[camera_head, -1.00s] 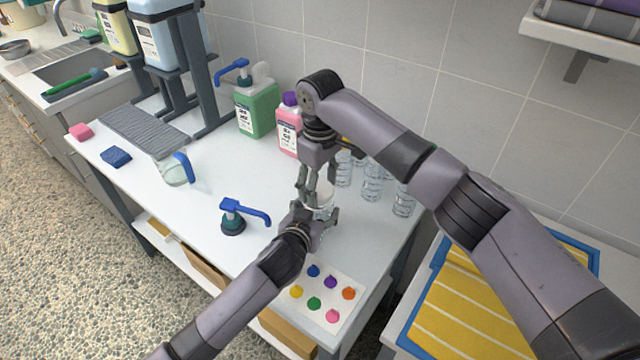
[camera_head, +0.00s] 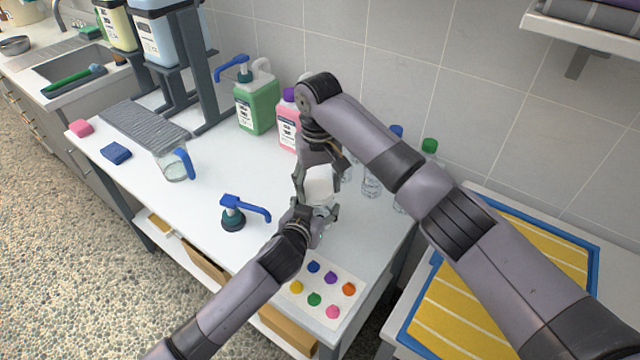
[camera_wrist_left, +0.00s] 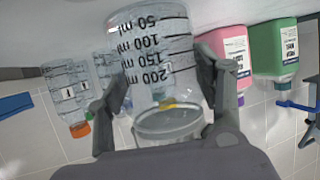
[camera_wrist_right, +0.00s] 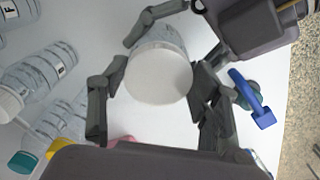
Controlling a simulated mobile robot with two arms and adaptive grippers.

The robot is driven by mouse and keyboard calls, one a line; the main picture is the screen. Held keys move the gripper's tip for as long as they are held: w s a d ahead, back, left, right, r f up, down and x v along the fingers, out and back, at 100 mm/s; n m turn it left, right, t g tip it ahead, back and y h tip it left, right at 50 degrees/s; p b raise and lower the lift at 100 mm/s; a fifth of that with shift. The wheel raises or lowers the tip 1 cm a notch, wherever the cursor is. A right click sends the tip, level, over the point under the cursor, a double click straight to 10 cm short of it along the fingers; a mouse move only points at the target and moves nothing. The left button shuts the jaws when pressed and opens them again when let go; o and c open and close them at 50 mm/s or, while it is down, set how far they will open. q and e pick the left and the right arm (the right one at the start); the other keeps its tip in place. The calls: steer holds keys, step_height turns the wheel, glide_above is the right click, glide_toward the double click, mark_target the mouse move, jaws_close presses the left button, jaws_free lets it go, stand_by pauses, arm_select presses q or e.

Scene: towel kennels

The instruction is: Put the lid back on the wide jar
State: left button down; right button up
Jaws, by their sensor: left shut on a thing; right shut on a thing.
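The wide jar (camera_wrist_left: 155,50) is clear, with millilitre marks, and stands on the table. My left gripper (camera_head: 318,214) is shut around its side; its fingers show on both sides in the left wrist view (camera_wrist_left: 165,95). The round white lid (camera_wrist_right: 158,78) lies between the fingers of my right gripper (camera_wrist_right: 157,82), which is shut on it. In the head view the lid (camera_head: 318,187) is at the jar's mouth, under my right gripper. I cannot tell whether it is seated or just above the rim.
Several clear bottles (camera_head: 371,182) stand close behind and right of the jar. A blue pump top (camera_head: 233,214) stands to the left. A card with coloured dots (camera_head: 325,292) lies in front. Pink (camera_head: 289,127) and green (camera_head: 257,108) jugs stand at the back. The table's left middle is mostly clear.

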steer(key=m, duration=0.7)
steer(key=shift+a+m, duration=0.35)
steer(key=shift+m, duration=0.05)
steer(key=m, duration=0.4)
steer(key=shift+a+m, duration=0.15)
steer(key=shift+m, duration=0.15)
steer(key=m, duration=0.2)
steer(key=shift+w+m, duration=0.15)
steer(key=shift+m, duration=0.25)
steer(key=m, duration=0.4)
steer(key=shift+w+a+m, duration=0.1)
steer(key=shift+w+m, duration=0.05)
steer(key=shift+m, duration=0.25)
steer(key=m, duration=0.5)
steer(key=shift+w+m, duration=0.25)
steer(key=shift+m, duration=0.15)
steer(key=shift+d, duration=0.2)
steer(key=o, duration=0.7)
